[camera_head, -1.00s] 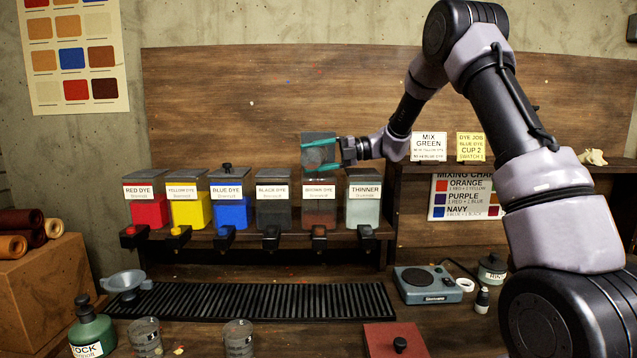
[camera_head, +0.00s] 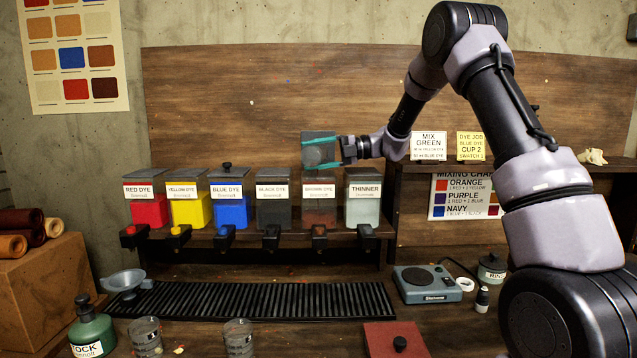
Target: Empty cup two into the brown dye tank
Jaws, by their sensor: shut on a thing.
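The brown dye tank (camera_head: 320,212) stands in the tank row, between the black dye and thinner tanks. Its grey lid (camera_head: 318,134) appears to stand upright at the back. My gripper (camera_head: 321,153), with teal fingers, is above this tank and in front of the lid, coming from the right. It is shut on a greyish see-through cup (camera_head: 320,154), partly hidden by the fingers. The cup looks tilted; its number and contents cannot be made out. I cannot tell whether it touches the tank.
Two clear cups, one at the left (camera_head: 146,337) and one further right (camera_head: 238,338), stand on the front bench. A slotted drip tray (camera_head: 250,301) lies below.

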